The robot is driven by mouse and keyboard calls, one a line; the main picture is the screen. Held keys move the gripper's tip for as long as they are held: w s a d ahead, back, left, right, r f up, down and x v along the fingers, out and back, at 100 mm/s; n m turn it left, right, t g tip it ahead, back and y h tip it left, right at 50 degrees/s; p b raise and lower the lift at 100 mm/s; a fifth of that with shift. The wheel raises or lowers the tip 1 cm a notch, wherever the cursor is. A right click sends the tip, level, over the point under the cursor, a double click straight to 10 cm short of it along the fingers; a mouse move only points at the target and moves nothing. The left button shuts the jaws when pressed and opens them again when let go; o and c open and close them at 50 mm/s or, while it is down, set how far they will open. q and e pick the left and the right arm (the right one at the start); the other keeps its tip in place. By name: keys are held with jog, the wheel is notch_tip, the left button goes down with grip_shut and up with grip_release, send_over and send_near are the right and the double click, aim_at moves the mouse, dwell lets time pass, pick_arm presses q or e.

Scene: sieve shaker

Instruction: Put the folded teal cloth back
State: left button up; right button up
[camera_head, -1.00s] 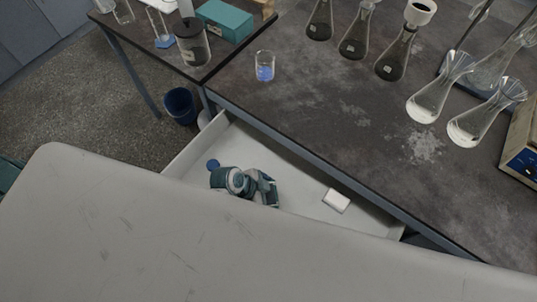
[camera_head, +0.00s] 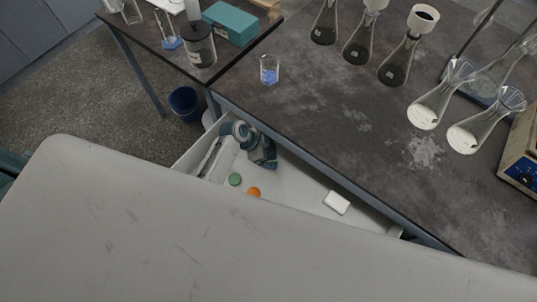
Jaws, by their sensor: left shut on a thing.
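My left gripper (camera_head: 268,162) is over the open white drawer (camera_head: 300,190), close to the desk's front edge. It is shut on a small dark teal thing, which looks like the folded teal cloth. The cloth is hard to tell from the teal and grey gripper, and its shape is mostly hidden. I cannot tell whether it touches the drawer's floor. My right gripper is not in view.
The drawer holds a green disc (camera_head: 235,179), an orange disc (camera_head: 254,192) and a white block (camera_head: 337,203). Its floor between orange disc and block is bare. A beaker with blue liquid (camera_head: 269,71) and several flasks stand on the desk (camera_head: 340,110).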

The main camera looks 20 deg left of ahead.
aim_at(269, 156)
pick_arm(q)
jog(key=shift+s+d+f, duration=0.1)
jog(key=shift+f, duration=1.35)
jog(key=shift+f, duration=0.15)
jog(key=o, duration=0.7)
jog(key=v, duration=1.2)
jog(key=shift+b, duration=0.3)
